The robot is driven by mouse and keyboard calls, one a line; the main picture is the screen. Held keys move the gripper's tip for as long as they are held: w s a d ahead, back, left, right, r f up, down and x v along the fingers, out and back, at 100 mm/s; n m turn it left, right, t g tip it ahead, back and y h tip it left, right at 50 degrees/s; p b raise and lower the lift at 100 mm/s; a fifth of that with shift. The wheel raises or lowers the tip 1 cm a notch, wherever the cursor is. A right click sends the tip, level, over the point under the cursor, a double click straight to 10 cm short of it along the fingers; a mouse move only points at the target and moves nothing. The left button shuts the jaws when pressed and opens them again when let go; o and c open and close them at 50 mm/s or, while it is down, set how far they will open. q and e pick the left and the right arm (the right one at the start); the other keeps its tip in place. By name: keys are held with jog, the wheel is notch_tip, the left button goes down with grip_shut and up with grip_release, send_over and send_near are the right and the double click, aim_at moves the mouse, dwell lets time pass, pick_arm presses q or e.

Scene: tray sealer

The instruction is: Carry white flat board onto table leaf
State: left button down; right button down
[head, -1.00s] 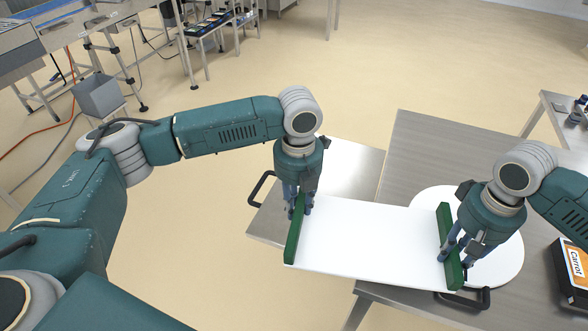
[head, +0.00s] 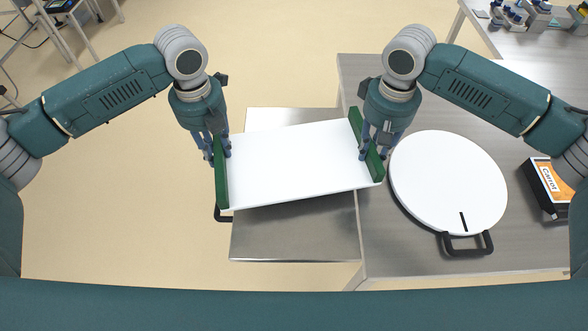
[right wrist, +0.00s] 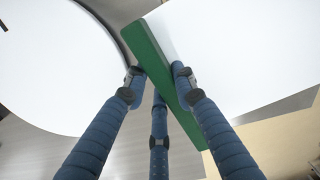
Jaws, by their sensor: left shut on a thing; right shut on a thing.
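The white flat board (head: 295,165) has a green bar along each short end. My left gripper (head: 217,150) is shut on its left green bar (head: 221,180). My right gripper (head: 372,145) is shut on its right green bar (head: 367,150); in the right wrist view the fingers (right wrist: 158,88) straddle this bar (right wrist: 175,80). The board is held above the metal table leaf (head: 300,235), slightly tilted, its right end higher in the picture. The leaf shows behind and in front of the board. The gap between board and leaf is hard to judge.
The metal table (head: 400,262) adjoins the leaf on the right. On it are a white round disc (head: 448,180) with a black handle (head: 467,246) and a black box with a Carrot label (head: 550,185). A bench with bottles (head: 520,40) stands at the back right.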

pick_arm(q)
jog(key=shift+w+a+f, duration=0.1)
jog(key=shift+a, duration=0.05)
pick_arm(e)
jog(key=shift+w+d+f, duration=0.1)
